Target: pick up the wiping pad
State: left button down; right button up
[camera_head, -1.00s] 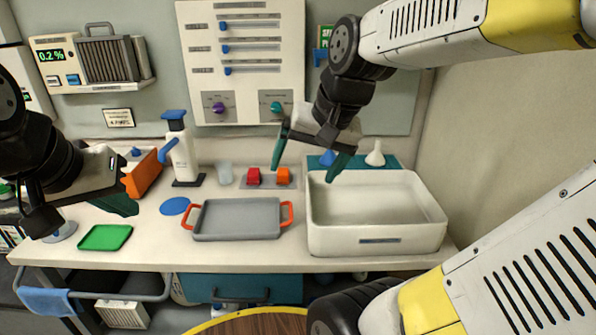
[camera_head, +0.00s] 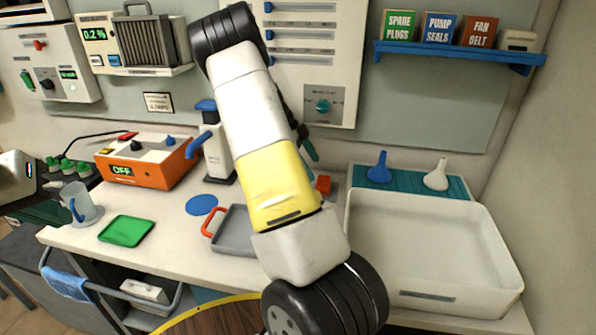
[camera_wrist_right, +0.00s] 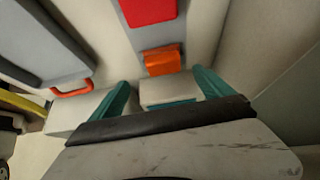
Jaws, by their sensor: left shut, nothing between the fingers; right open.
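No item is labelled as the wiping pad, and I cannot tell which one it is. A flat green square (camera_head: 127,230) and a flat blue disc (camera_head: 202,205) lie on the bench in the head view. An orange block (camera_wrist_right: 162,60) and a red block (camera_wrist_right: 148,10) sit on a grey strip in the right wrist view. My right gripper (camera_wrist_right: 162,80) is open, its teal fingers either side of the picture area just below the orange block. In the head view my right arm hides most of it. My left gripper (camera_head: 40,211) is shut and empty at the left edge.
A grey tray with orange handles (camera_head: 233,232) is partly hidden by my right arm. A white basin (camera_head: 430,297) stands to the right, with blue and white funnels (camera_head: 436,176) behind it. A dispenser bottle (camera_head: 218,152), orange box (camera_head: 150,172) and clear jug (camera_head: 82,205) stand left.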

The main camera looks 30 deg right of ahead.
aim_at(322, 180)
jog(key=x, duration=0.8)
jog(key=shift+w+d+f, duration=0.1)
jog(key=shift+w+d, duration=0.15)
jog(key=shift+w, duration=0.05)
jog(key=c, duration=1.5)
